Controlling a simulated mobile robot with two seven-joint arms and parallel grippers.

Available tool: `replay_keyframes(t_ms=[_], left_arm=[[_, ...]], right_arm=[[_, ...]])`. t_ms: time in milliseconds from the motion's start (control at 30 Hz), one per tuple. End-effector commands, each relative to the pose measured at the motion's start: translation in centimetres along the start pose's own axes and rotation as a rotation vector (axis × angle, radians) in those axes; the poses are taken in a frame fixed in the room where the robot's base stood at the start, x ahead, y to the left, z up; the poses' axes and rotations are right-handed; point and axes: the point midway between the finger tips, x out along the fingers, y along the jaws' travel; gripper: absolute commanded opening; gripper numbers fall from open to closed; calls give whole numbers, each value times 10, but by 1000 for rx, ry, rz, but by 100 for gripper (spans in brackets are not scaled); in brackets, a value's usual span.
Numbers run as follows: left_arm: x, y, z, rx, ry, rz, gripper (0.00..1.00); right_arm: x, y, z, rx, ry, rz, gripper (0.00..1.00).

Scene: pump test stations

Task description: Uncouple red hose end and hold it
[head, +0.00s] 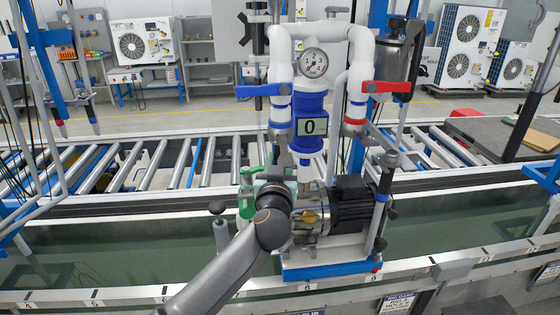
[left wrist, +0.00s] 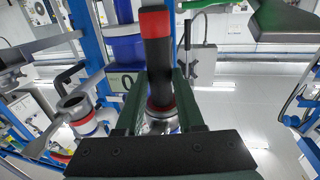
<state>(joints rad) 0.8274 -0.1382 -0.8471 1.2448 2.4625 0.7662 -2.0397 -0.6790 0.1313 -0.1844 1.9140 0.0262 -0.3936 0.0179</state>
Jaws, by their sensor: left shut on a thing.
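The red hose end (left wrist: 157,62), a black cylinder with a red cap and a red lower ring, stands between the dark green fingers of my left gripper (left wrist: 160,105) in the left wrist view. The gripper is shut on it. A silver fitting (left wrist: 162,124) shows just below the red ring; I cannot tell whether they are joined. In the head view my left arm reaches up to the front of the pump (head: 352,203), and its wrist hides most of the gripper and the hose end. My right gripper is not in view.
The test station has a round gauge (head: 314,63), a display (head: 315,127) reading 0, a blue valve handle (head: 263,90) and a red valve handle (head: 387,87). A roller conveyor (head: 130,165) runs behind. Hoses hang at the left.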

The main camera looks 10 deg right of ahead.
Motion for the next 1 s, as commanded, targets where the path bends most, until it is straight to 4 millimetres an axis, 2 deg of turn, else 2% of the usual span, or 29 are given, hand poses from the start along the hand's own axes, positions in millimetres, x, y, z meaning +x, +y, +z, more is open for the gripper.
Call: replay_keyframes(t_ms=[33, 67, 333, 733, 867, 1000], left_arm=[[0, -1, 2, 0, -3, -2, 0], [0, -1, 2, 0, -3, -2, 40], [0, 0, 1, 0, -2, -1, 70], [-5, 0, 1, 0, -1, 0, 72], [-18, 0, 1, -1, 0, 0, 72], [-38, 0, 1, -1, -1, 1, 72]], right_arm=[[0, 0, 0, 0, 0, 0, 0], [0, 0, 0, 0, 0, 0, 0], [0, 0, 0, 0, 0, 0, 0], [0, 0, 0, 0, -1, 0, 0], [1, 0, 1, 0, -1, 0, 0], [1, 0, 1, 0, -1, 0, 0]])
